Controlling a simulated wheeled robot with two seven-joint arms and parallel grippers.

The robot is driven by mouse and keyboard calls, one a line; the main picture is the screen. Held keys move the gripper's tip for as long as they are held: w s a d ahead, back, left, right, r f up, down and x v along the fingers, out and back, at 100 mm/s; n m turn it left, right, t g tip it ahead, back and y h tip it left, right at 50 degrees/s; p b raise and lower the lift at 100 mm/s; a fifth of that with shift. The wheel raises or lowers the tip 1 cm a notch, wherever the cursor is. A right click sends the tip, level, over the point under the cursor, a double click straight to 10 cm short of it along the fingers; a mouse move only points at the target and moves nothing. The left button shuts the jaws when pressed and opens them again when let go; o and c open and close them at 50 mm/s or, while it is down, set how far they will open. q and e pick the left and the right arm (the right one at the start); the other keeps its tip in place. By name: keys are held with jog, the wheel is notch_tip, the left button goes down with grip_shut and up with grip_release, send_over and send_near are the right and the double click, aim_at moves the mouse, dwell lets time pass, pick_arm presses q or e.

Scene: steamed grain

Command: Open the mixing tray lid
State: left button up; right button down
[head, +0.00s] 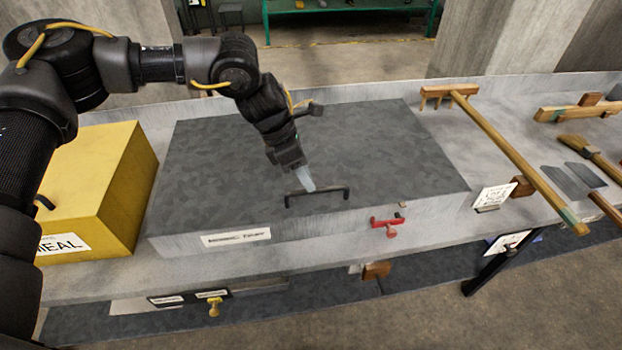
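The mixing tray lid (360,140) is a wide dark grey mottled panel, lying flat and closed on a pale grey tray body (330,225) with a label on its front. A black bar handle (335,190) stands near the lid's front edge. My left gripper (308,184) points down at the left half of this handle. Its pale fingertips are at or just behind the bar; contact is not clear. Only a narrow finger shape shows, so its opening cannot be made out. My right gripper is out of view.
A yellow meal box (92,185) stands left of the tray, close under my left arm. A red latch-like piece (387,225) is on the tray's front. A long wooden rake (510,150), a brush (590,155) and cards lie to the right on the counter.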

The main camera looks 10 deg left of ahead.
pick_arm(q)
jog(key=shift+s+d+f, duration=0.1)
jog(key=shift+d+f, duration=0.2)
jog(key=shift+f, duration=0.2)
jog(key=shift+d+f, duration=0.1)
jog(key=shift+f, duration=0.2)
jog(key=shift+d+f, duration=0.1)
jog(key=shift+f, duration=0.2)
jog(key=c, duration=0.6)
grip_shut()
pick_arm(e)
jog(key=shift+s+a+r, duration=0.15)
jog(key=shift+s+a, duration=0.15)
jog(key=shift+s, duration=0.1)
